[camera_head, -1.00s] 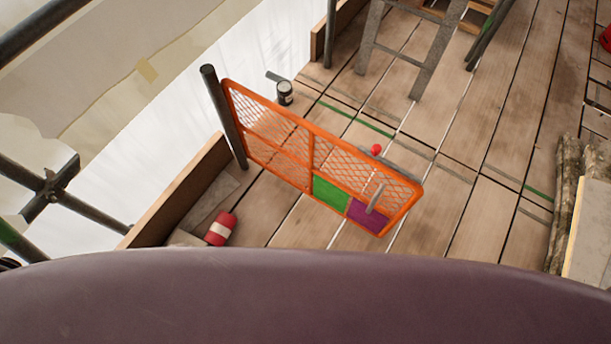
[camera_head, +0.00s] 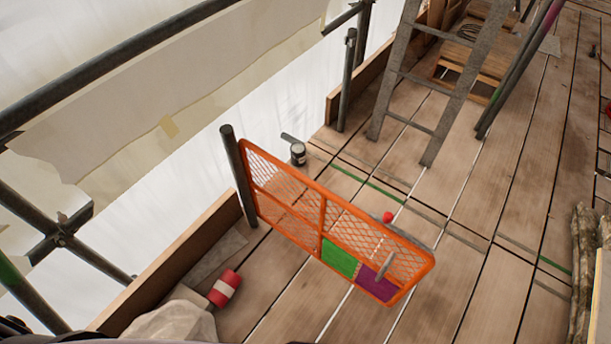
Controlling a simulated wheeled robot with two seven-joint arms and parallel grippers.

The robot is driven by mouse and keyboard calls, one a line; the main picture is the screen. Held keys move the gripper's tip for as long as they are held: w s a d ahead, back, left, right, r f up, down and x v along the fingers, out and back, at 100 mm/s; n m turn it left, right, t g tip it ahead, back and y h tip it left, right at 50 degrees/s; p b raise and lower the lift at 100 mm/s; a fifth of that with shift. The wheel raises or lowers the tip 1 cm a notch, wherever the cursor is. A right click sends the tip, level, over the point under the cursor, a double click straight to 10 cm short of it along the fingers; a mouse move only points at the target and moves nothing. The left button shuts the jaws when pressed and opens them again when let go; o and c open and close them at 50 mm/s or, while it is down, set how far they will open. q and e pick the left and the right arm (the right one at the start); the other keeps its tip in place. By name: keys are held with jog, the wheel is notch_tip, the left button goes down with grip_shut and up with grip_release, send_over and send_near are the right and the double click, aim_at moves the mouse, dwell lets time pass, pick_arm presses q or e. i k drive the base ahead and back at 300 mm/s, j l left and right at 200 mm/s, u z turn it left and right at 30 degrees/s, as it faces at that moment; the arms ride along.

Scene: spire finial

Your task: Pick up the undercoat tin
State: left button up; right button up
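A small dark tin with a pale band (camera_head: 298,153) stands on the plank deck, just beyond the orange mesh gate. I cannot read its label, so I cannot tell if it is the undercoat tin. A red can with a white band (camera_head: 225,287) lies on its side on the near side of the gate. Neither of my grippers shows in the head view.
The orange mesh gate (camera_head: 322,215), with green and purple panels, stands across the deck between me and the dark tin. A ladder (camera_head: 440,75) stands behind to the right. A wooden toe board (camera_head: 170,270) edges the left.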

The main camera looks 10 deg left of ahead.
aim_at(298, 150)
jog(key=z, duration=1.75)
jog(key=i+l+z, duration=0.2)
jog(key=i, duration=0.3)
jog(key=i+l+z, duration=0.15)
jog(key=i+l, duration=0.15)
jog(key=i, duration=0.2)
jog(key=i+j+u, duration=0.15)
jog(key=i+u, duration=0.8)
jog(key=i+l+u, duration=0.15)
jog(key=i+u, duration=0.35)
jog(key=i+j+u, duration=0.15)
jog(key=i+u, duration=0.3)
jog(key=i+j+u, duration=0.1)
jog(key=i+u, duration=0.15)
jog(key=u, duration=0.2)
jog(key=i+l+u, duration=0.1)
jog(key=i+u, duration=0.3)
jog(key=i+l+u, duration=0.15)
jog(key=i+u, duration=0.15)
jog(key=u, duration=0.15)
